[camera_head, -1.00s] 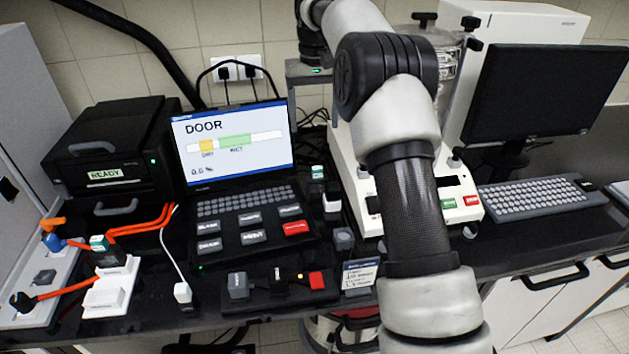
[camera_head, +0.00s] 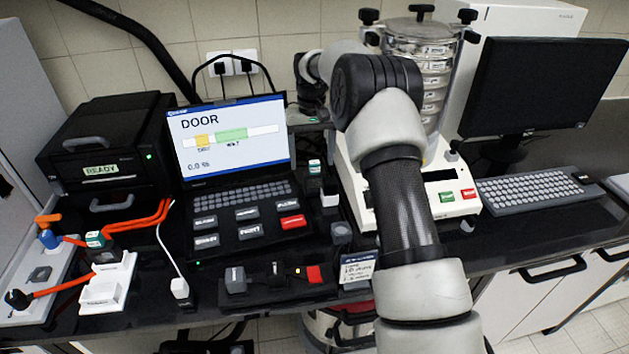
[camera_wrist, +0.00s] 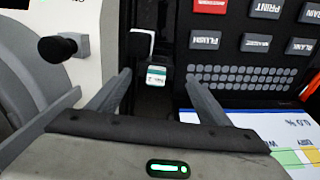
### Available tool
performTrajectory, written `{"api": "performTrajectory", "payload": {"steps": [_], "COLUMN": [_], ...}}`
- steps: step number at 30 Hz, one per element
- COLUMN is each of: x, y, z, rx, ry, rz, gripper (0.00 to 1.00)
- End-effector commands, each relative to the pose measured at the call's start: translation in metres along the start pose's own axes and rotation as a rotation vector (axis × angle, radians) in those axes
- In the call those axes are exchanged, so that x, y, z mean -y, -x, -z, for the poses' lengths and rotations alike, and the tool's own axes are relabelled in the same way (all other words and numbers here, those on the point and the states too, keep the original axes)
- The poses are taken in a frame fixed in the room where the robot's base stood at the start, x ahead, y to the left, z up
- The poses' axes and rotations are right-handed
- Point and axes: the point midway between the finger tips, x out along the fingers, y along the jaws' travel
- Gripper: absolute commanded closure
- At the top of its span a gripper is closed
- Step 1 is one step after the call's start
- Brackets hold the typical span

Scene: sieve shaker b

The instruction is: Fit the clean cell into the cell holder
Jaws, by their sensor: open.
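A small white cell with a green label (camera_head: 315,167) stands upright between the laptop and the white machine. In the wrist view the cell (camera_wrist: 156,76) lies between the open fingertips of my gripper (camera_wrist: 159,80), apart from them. My gripper (camera_head: 308,122) is empty and hangs above and behind the cell in the head view; its fingers are hardly visible there. A similar green-and-white piece (camera_head: 95,240) stands at the left by a white block (camera_head: 107,285) with orange cables. I cannot tell which part is the cell holder, or which piece is clean.
The open laptop (camera_head: 235,140) stands close on the left, the sieve shaker (camera_head: 455,190) close on the right. A white plug-like block (camera_head: 329,192) is just in front of the cell. A black printer-like box (camera_head: 105,140), a monitor (camera_head: 535,85) and a keyboard (camera_head: 535,194) stand farther out.

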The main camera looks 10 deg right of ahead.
Motion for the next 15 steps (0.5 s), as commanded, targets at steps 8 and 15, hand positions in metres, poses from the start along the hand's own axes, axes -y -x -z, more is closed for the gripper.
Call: {"api": "performTrajectory", "payload": {"steps": [8, 15], "x": [-0.006, -0.007], "y": [-0.039, -0.048], "z": [-0.003, -0.003], "rx": [0.003, 0.001], "ry": [0.0, 0.0], "rz": [0.001, 0.001], "gripper": [0.28, 0.28]}}
